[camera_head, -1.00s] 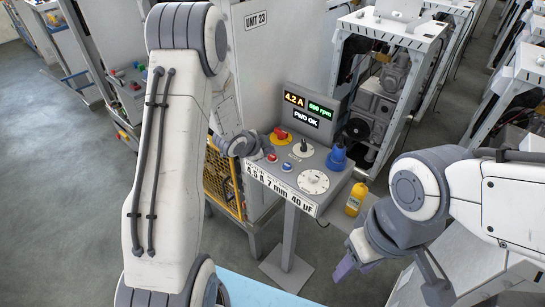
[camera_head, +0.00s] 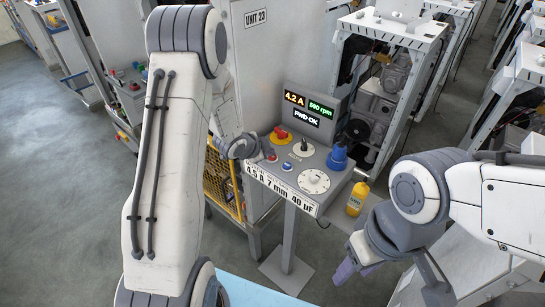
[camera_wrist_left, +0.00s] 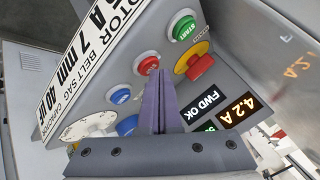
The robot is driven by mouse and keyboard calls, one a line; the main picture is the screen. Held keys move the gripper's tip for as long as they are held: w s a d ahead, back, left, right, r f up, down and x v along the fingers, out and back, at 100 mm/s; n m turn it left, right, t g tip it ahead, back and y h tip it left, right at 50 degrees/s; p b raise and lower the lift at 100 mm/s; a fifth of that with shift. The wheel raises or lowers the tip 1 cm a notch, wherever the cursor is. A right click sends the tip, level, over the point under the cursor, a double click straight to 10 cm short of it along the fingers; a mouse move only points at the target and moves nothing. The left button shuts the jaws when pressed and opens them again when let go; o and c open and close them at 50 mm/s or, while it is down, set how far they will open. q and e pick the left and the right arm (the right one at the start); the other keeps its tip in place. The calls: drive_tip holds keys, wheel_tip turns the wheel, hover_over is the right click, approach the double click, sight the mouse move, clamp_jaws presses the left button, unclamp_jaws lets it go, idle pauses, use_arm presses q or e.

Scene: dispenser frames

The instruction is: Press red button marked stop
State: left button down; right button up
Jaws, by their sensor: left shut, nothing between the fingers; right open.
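A red push button (camera_wrist_left: 146,63) in a pale ring is on the grey sloping control panel (camera_wrist_left: 110,55). It also shows in the head view (camera_head: 271,158); I cannot read a stop label on it. My left gripper (camera_wrist_left: 158,73) is shut and empty, its purple fingertips very close to the red button's edge. I cannot tell whether they touch. In the head view its wrist is at the panel's left side. My right gripper (camera_head: 346,270) is open and empty, below and right of the panel.
Beside the red button are a green START button (camera_wrist_left: 183,27), a blue button (camera_wrist_left: 120,96) and a red-and-yellow knob (camera_wrist_left: 194,62). A yellow bottle (camera_head: 356,199) stands at the panel's right side.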

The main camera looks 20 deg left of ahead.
sight(269, 158)
use_arm(q)
drive_tip(key=shift+f, duration=0.3)
drive_tip(key=shift+r, duration=0.15)
idle(0.3)
drive_tip(key=shift+r+p, duration=0.5)
drive_tip(key=shift+r, duration=0.3)
wheel_tip(269, 158, up, 5)
drive_tip(key=p, duration=0.4)
idle(0.6)
